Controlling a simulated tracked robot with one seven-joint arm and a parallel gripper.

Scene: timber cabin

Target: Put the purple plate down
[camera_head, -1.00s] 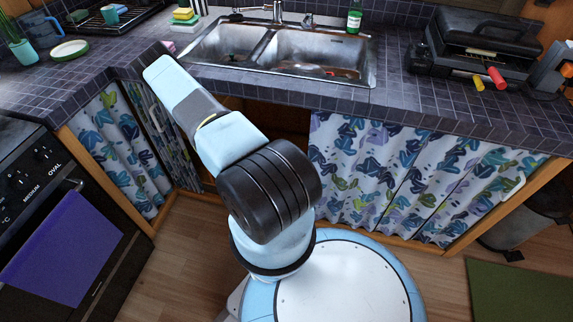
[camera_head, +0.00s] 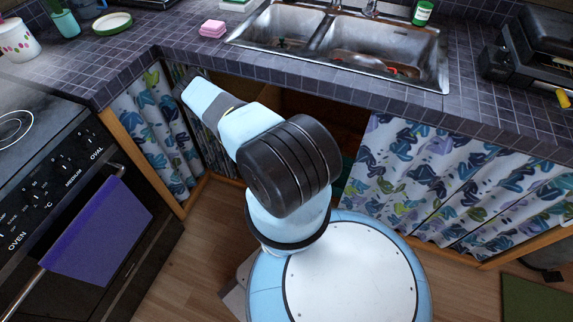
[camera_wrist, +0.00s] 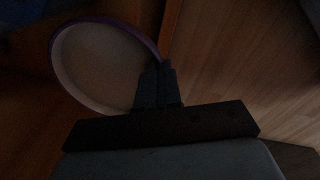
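The purple plate (camera_wrist: 100,68) shows in the dark wrist view as a pale disc with a purple rim. My gripper (camera_wrist: 159,72) is shut on the plate's rim at its right side. The plate is off the wooden floor (camera_wrist: 240,70), with nothing clearly seen under it. In the head view my arm reaches up and left in front of the sink cabinet, and it hides the gripper and the plate.
The sink (camera_head: 355,50) is set in the tiled counter (camera_head: 480,125). Below it is a dark open cupboard (camera_head: 335,115) beside a patterned curtain (camera_head: 425,180). A green-rimmed plate (camera_head: 112,23) and a pink sponge (camera_head: 212,28) lie on the counter. The oven (camera_head: 60,190) with a purple towel (camera_head: 100,235) stands left.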

